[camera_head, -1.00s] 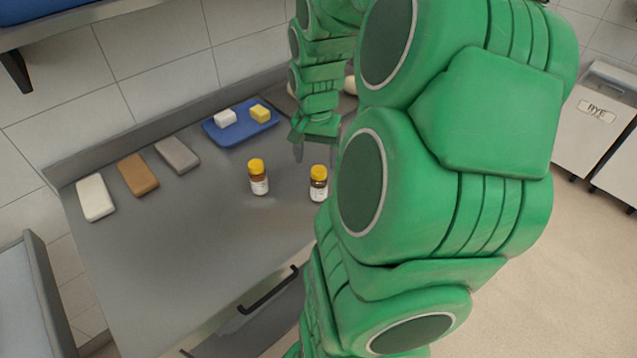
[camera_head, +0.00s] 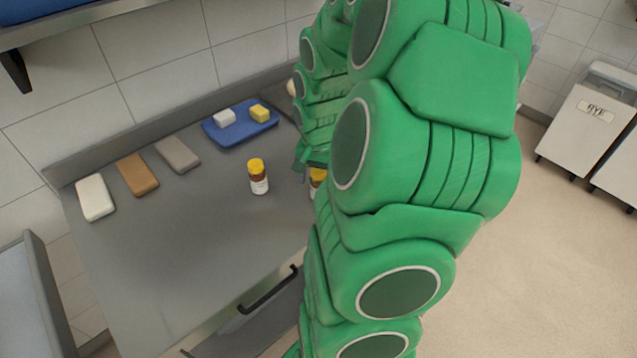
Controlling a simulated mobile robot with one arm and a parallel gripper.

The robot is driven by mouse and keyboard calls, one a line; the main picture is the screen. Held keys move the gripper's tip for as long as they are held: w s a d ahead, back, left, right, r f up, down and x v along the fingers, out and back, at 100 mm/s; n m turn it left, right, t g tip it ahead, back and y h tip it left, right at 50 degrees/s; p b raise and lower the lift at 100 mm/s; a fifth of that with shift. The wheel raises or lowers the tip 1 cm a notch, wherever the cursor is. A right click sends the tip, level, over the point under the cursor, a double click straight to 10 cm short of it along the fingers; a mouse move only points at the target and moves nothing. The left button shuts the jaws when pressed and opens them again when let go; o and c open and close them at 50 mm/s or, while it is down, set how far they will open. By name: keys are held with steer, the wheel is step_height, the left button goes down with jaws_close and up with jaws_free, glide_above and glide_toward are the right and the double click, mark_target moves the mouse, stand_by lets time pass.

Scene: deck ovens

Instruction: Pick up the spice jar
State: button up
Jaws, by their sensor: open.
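One spice jar (camera_head: 258,177), brown with a yellow lid and white label, stands upright on the steel counter. A second, similar jar (camera_head: 317,180) stands to its right and is mostly hidden behind my green arm. My gripper (camera_head: 305,175) is at the lower end of the arm, right by the second jar. Only a small part of its fingers shows, and it is open. I cannot tell whether it touches that jar or has it between the fingers. The first jar stands apart, to the left of the gripper.
A blue tray (camera_head: 212,138) with a white block (camera_head: 224,118) and a yellow block (camera_head: 260,113) lies at the back. White (camera_head: 95,197), brown (camera_head: 137,174) and grey (camera_head: 178,154) blocks lie along the wall. The counter's front left (camera_head: 190,250) is clear. A RYE bin (camera_head: 590,125) stands right.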

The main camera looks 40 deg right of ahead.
steer(key=shift+c, duration=0.4)
steer(key=c, duration=1.1)
steer(key=shift+r, duration=0.1)
step_height(320, 180, up, 3)
steer(key=shift+w+d+f, duration=0.1)
steer(key=shift+f, duration=0.05)
steer(key=shift+s+a+r, duration=1.3)
steer(key=shift+s+r, duration=0.4)
steer(key=shift+s, duration=0.3)
steer(key=shift+s+a+r, duration=1.25)
steer(key=shift+s+r, duration=0.4)
steer(key=shift+s, duration=0.3)
steer(key=shift+s+a+r, duration=1.3)
steer(key=shift+s+r, duration=0.4)
steer(key=shift+s, duration=0.3)
